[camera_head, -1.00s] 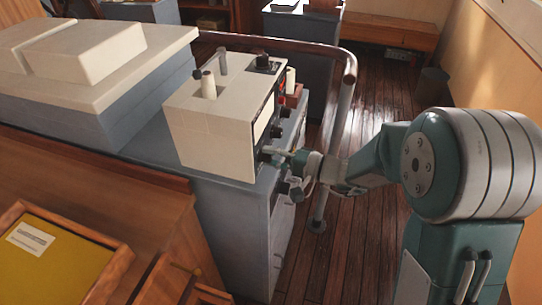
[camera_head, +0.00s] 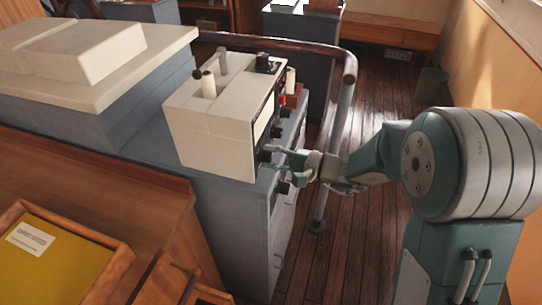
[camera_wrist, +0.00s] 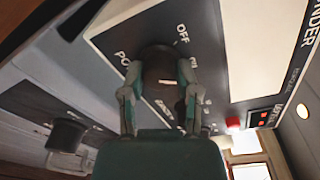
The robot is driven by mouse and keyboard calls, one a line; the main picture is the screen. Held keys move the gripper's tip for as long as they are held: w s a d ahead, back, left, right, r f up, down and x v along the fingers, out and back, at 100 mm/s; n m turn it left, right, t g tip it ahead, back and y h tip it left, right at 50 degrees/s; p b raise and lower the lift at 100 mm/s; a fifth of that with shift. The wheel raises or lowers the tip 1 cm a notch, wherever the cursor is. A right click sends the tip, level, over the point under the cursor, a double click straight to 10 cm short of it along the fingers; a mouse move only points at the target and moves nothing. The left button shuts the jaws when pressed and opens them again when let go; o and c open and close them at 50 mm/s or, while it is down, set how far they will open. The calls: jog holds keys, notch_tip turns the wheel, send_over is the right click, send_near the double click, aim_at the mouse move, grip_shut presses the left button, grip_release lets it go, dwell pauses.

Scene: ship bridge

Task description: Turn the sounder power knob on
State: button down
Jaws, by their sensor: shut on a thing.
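The sounder is a cream box (camera_head: 213,125) on a grey console, its panel facing right. In the wrist view its panel (camera_wrist: 115,42) shows "OFF" above a dark round knob (camera_wrist: 160,62), with partly hidden lettering starting "PO" to the left. My gripper (camera_wrist: 160,88) has one finger on each side of this knob and is shut on it. A small pale mark shows on the knob's near side, between the fingers. Lettering right of and below the knob is partly hidden by the fingers. In the head view my gripper (camera_head: 268,157) is at the panel's lower front.
Another dark knob (camera_wrist: 67,135) sits on the grey surface at the lower left. A red light (camera_wrist: 263,115) is on the panel's right. A metal rail (camera_head: 341,140) stands close behind my forearm.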

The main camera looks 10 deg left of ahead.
jog(key=shift+f, duration=0.25)
jog(key=shift+c, duration=1.9)
grip_release()
jog(key=shift+o, duration=0.2)
jog(key=shift+w, duration=0.1)
jog(key=shift+r, duration=0.15)
jog(key=s+d, duration=0.1)
jog(key=d, duration=1)
jog(key=shift+s+d+r, duration=0.15)
jog(key=shift+d+r, duration=0.1)
jog(key=shift+d, duration=0.15)
